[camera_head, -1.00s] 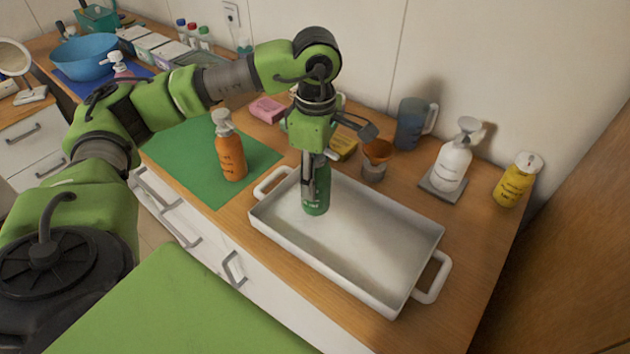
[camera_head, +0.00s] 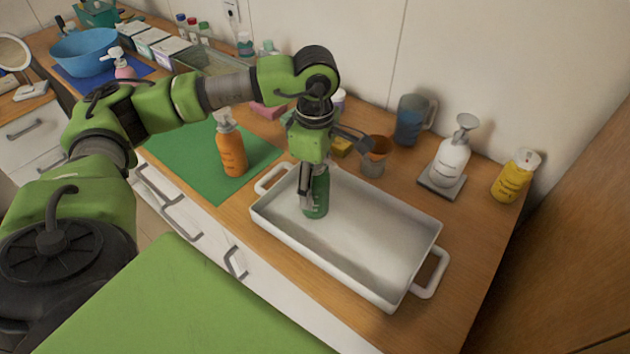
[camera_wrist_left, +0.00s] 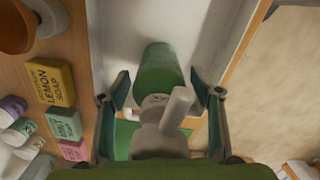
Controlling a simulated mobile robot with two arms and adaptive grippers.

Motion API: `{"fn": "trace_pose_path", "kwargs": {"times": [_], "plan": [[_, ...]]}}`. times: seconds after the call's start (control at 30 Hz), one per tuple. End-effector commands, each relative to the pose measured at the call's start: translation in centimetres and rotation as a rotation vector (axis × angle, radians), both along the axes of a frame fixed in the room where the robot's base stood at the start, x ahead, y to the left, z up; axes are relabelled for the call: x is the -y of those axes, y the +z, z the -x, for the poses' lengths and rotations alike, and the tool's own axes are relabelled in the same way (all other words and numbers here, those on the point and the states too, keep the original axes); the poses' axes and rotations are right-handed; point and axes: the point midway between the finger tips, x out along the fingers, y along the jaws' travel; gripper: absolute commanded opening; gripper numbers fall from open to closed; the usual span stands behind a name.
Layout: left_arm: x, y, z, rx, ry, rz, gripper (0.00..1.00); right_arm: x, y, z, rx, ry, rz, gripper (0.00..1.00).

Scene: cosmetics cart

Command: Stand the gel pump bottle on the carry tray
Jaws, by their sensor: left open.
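A green pump bottle (camera_head: 319,194), the likely gel pump bottle, stands inside the white carry tray (camera_head: 375,292), near its left end. It looks upright. In the left wrist view, its green body (camera_wrist_left: 158,72) and pale pump head (camera_wrist_left: 176,112) show between my fingers. My left gripper (camera_head: 310,188) is around the bottle from above. Its fingers are open in the left wrist view (camera_wrist_left: 162,92), with gaps on both sides of the bottle. The gripper hides the pump head in the head view. My right gripper is not in view.
An orange pump bottle (camera_head: 231,150) stands on a green mat (camera_head: 190,165) left of the tray. Behind the tray are an orange-brown cup (camera_head: 376,150), a blue mug (camera_head: 411,118), a white pump bottle (camera_head: 452,160) and a yellow bottle (camera_head: 512,178). The tray's right part is empty.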

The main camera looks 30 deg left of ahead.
Motion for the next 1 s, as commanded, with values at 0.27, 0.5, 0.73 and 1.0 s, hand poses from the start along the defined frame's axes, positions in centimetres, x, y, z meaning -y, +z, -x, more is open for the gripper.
{"fn": "trace_pose_path", "kwargs": {"times": [0.27, 0.5, 0.73, 1.0], "plan": [[0.1, 2.6, -0.2, 0.007, -0.001, 0.002, 0.59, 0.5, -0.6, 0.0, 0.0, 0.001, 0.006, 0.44], [0.1, 8.0, -0.2, 0.007, -0.001, 0.002, 0.59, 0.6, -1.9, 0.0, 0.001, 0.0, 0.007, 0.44], [0.0, 11.6, -0.1, 0.003, 0.001, -0.001, 0.59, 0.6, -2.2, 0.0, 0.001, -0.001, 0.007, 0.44], [0.0, 12.4, 0.0, 0.0, -0.001, 0.0, 0.59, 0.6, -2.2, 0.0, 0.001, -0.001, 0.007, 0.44]]}}
